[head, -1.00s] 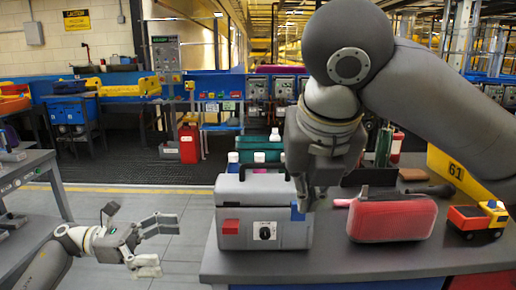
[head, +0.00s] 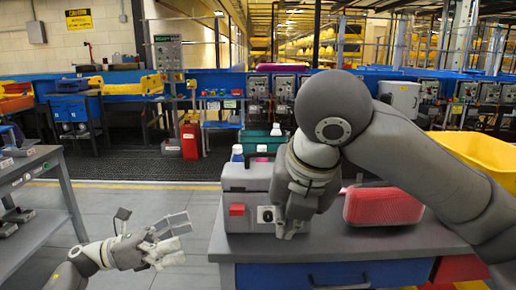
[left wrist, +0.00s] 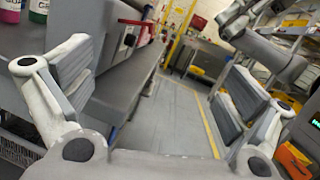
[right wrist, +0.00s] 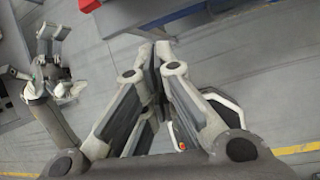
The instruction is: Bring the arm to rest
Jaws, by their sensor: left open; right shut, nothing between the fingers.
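My right gripper (head: 288,232) points downward in front of the grey toolbox (head: 240,200) in the head view and covers its right part. In the right wrist view its fingers (right wrist: 163,52) are together and empty, with grey floor behind them. My left gripper (head: 182,240) is open and empty at the lower left, over the floor and left of the workbench. In the left wrist view its two fingers (left wrist: 160,92) stand wide apart with only floor and bench between them.
The workbench (head: 345,246) has a blue drawer and carries the toolbox, a red case (head: 383,205) and bottles (head: 237,154). A yellow bin (head: 480,158) stands at the right. Another table (head: 30,165) is at the left. Floor between the tables is clear.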

